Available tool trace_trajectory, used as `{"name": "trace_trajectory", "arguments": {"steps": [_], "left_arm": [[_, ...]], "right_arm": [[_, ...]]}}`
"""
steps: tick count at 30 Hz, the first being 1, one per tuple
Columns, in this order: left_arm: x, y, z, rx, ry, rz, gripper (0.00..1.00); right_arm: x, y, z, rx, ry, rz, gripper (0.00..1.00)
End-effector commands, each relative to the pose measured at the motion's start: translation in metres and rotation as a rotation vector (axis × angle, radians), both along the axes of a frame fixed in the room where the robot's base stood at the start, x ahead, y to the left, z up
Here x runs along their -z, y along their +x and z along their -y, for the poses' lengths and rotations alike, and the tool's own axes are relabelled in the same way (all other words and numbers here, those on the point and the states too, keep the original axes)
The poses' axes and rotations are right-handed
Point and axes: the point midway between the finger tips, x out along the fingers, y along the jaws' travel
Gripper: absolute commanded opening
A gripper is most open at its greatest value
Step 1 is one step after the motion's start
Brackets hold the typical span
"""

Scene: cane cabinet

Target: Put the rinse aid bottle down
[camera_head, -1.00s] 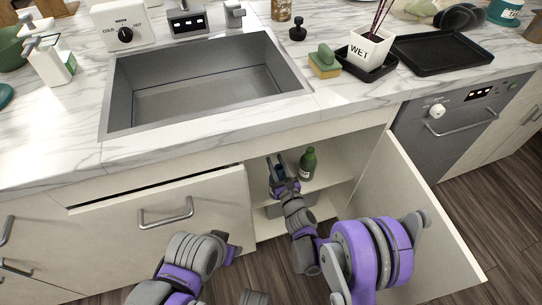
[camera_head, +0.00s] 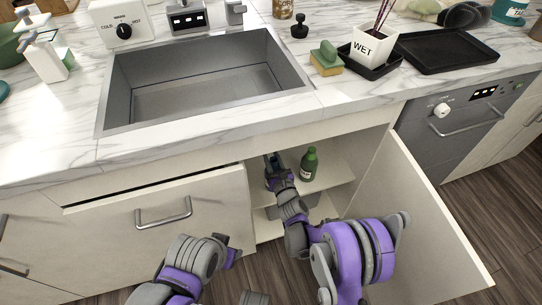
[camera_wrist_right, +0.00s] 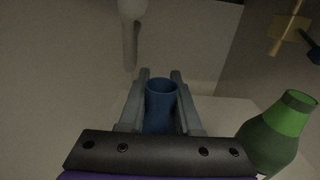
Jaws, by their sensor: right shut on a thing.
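The rinse aid bottle appears as a dark blue cylinder (camera_wrist_right: 161,103) between the two fingers of my right gripper (camera_wrist_right: 160,80), which is shut on it. In the head view my right gripper (camera_head: 273,165) is inside the open cabinet under the sink, at shelf height. The bottle is mostly hidden by the hand there. I cannot tell whether its base touches the shelf (camera_head: 333,172). Of my left arm only links show at the bottom; its fingers are out of sight.
A green bottle (camera_head: 309,164) stands on the shelf just right of my right gripper; it is also close at right in the wrist view (camera_wrist_right: 275,132). The open cabinet door (camera_head: 420,215) stands to the right. A pale pipe (camera_wrist_right: 130,35) hangs ahead.

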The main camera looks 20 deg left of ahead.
Motion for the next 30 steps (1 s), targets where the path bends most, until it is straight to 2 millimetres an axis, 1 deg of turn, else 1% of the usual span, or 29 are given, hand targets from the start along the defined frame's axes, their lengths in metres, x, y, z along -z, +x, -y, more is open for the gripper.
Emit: {"name": "trace_trajectory", "arguments": {"steps": [1, 5, 6, 7, 16, 19, 23, 30], "left_arm": [[0.001, 0.000, 0.000, 0.000, 0.000, 0.000, 0.50], [0.000, 0.000, 0.000, 0.000, 0.000, 0.000, 0.50], [0.000, 0.000, 0.000, 0.000, 0.000, 0.000, 0.50], [0.000, 0.000, 0.000, 0.000, 0.000, 0.000, 0.50], [-0.001, 0.000, 0.000, 0.000, 0.000, 0.000, 0.50], [-0.001, 0.000, 0.000, 0.000, 0.000, 0.000, 0.50], [-0.004, -0.001, 0.000, 0.000, 0.000, 0.001, 0.50], [-0.007, -0.001, 0.000, 0.000, 0.000, 0.002, 0.50]], "right_arm": [[0.001, 0.000, 0.000, 0.000, 0.000, 0.000, 0.38], [0.001, 0.000, 0.000, 0.000, 0.000, 0.000, 0.61], [0.001, 0.000, 0.000, 0.000, 0.000, 0.000, 0.69], [0.001, 0.000, 0.000, 0.000, 0.000, 0.000, 0.71], [-0.001, 0.000, 0.000, 0.000, 0.000, 0.000, 0.71], [-0.001, -0.007, 0.005, 0.000, 0.000, 0.000, 0.71], [-0.002, -0.025, 0.017, 0.001, -0.001, 0.001, 0.71], [-0.001, -0.068, 0.046, 0.000, 0.000, 0.001, 0.71]]}}
